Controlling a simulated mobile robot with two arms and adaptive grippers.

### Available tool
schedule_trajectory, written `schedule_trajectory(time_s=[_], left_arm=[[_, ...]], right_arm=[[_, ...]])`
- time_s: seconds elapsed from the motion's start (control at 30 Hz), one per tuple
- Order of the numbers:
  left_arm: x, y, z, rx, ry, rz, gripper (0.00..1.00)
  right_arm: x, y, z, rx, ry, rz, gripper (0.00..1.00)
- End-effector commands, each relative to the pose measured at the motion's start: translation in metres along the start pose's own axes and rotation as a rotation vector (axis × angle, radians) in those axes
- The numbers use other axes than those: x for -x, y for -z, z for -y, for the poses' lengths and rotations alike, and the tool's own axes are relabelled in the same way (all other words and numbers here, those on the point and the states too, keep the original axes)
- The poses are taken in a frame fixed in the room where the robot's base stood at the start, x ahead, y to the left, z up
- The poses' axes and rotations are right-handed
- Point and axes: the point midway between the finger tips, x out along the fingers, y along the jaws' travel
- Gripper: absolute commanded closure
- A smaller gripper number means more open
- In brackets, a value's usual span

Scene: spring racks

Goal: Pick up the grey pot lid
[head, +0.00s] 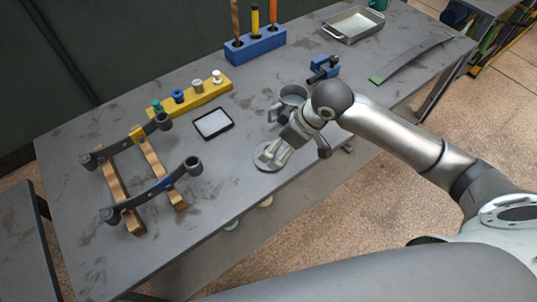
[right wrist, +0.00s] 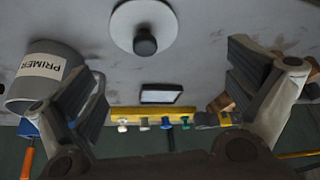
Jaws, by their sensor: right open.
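The grey pot lid (head: 264,165) is a flat round disc lying on the grey table near its front edge. In the head view my right gripper (head: 276,151) is over it and partly hides it. In the right wrist view the lid (right wrist: 128,22) lies flat with a dark round knob (right wrist: 145,43) on top, ahead of my fingers. The right gripper (right wrist: 168,72) is open, with nothing between its fingers. I cannot tell the exact gap to the lid. My left gripper is not in view.
A grey pot labelled PRIMER (right wrist: 42,72) stands close beside the right gripper. A black-framed tablet-like panel (head: 212,123), a yellow peg block (head: 190,100) and a wooden rack with dark curved bars (head: 150,190) are to the left. A metal tray (head: 352,27) is at the back.

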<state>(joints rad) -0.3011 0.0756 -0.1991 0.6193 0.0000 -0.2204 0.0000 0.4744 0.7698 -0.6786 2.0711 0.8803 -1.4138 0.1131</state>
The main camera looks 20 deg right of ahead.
Motion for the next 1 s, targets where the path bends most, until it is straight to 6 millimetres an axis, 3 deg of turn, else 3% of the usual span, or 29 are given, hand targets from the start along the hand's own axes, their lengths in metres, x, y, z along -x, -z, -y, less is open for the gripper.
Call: schedule_trajectory(time_s=[0.13,0.23,0.5,0.73,1.0], left_arm=[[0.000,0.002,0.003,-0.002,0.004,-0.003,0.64],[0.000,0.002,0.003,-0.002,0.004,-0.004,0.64],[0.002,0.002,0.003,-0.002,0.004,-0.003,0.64],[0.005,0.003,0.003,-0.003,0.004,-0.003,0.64],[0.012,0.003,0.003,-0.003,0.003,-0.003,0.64]], right_arm=[[0.010,0.002,-0.016,-0.002,-0.007,0.018,0.00],[0.005,0.002,-0.017,-0.005,-0.003,0.022,0.00],[-0.035,0.002,-0.017,-0.005,-0.003,0.021,0.00],[-0.052,0.002,-0.018,-0.006,-0.004,0.022,0.00],[-0.088,0.002,-0.021,-0.005,-0.003,0.021,0.00]])
